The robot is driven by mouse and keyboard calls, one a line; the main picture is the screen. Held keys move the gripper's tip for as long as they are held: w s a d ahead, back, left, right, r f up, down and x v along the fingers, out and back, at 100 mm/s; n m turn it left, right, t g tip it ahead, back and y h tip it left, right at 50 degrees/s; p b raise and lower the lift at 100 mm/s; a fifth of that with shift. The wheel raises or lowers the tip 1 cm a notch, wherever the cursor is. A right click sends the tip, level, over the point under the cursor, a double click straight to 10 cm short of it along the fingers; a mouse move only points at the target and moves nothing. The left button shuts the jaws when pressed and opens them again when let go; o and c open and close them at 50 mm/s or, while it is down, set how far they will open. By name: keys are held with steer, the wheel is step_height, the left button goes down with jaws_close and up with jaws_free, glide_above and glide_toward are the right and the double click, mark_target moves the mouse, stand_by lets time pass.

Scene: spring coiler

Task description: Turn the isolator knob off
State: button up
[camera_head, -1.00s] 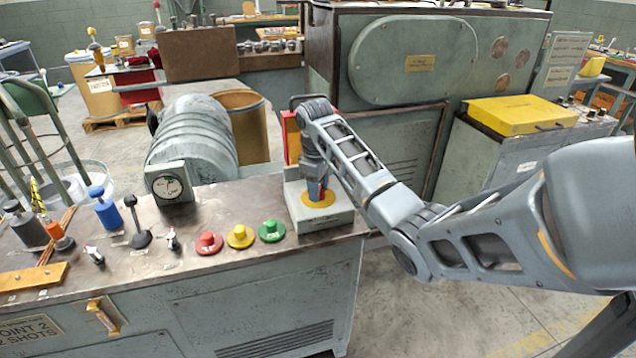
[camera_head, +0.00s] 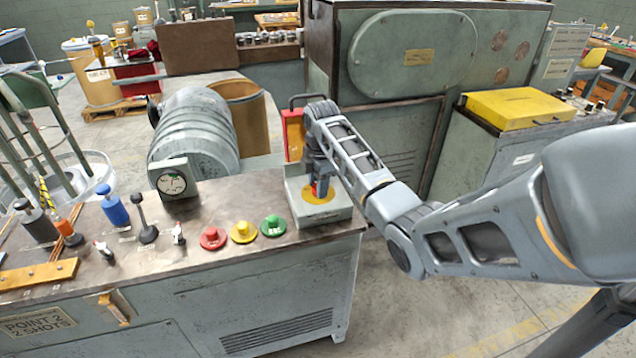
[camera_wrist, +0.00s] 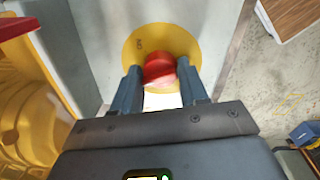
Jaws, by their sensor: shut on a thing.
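The isolator knob (camera_wrist: 159,69) is red and sits on a round yellow plate (camera_wrist: 135,47) that bears the letters "ON". The plate is on top of a grey box (camera_head: 327,214) at the right end of the bench. In the wrist view my gripper (camera_wrist: 160,84) has one finger on each side of the knob and is shut on it. In the head view my gripper (camera_head: 320,186) points down at the yellow plate and hides most of the knob. I cannot read an "OFF" mark.
Red (camera_head: 213,238), yellow (camera_head: 243,231) and green (camera_head: 272,226) buttons stand left of the box on the bench. A dial gauge (camera_head: 172,181) and several levers are further left. Open floor lies to the right.

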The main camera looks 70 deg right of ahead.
steer(key=shift+a+f+n, duration=0.1)
steer(key=shift+n, duration=2.1)
steer(key=shift+s, duration=0.1)
steer(key=shift+y, duration=0.3)
steer(key=o, duration=1)
steer(key=shift+s+r+b, duration=0.2)
steer(key=shift+r+b, duration=0.3)
steer(key=shift+r, duration=3.45)
